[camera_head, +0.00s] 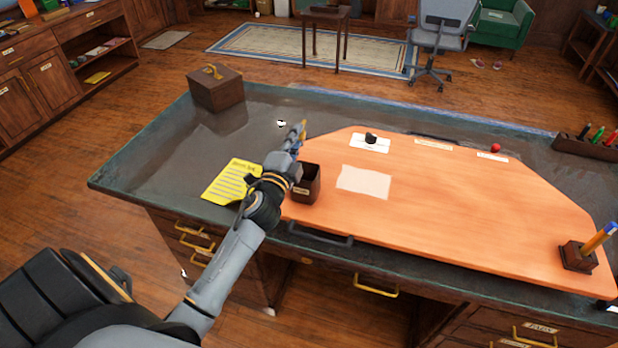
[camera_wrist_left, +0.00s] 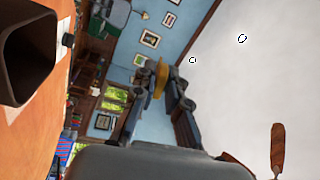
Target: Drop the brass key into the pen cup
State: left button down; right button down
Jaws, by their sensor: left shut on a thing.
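The left gripper (camera_head: 298,133) is shut on a small yellow brass thing, the brass key (camera_head: 303,125); the key's shape is hardly readable. In the left wrist view the gripper (camera_wrist_left: 162,92) has the yellow key (camera_wrist_left: 159,80) between its fingers. A dark brown square pen cup (camera_head: 307,186) with a small label stands on the orange desk board, just right of my left wrist and nearer than the fingertips. In the wrist view the cup (camera_wrist_left: 26,55) is at the left, apart from the key. My right gripper is not in view.
A yellow note (camera_head: 232,181) lies left of the cup. A pale paper (camera_head: 364,182) lies right of it on the board. A wooden box (camera_head: 215,88) is at the far left corner. A dark holder (camera_head: 578,256) with a blue and orange pencil (camera_head: 600,241) stands at the right.

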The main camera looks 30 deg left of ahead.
pick_arm(q)
jog(key=shift+s+f+b, duration=0.3)
jog(key=shift+f+b, duration=0.05)
jog(key=shift+f, duration=0.05)
notch_tip(320, 180, down, 5)
jog(key=b, duration=0.4)
jog(key=shift+r, duration=0.2)
jog(key=c, duration=1.3)
grip_release()
jog(key=shift+w, duration=0.1)
jog(key=v, duration=1.2)
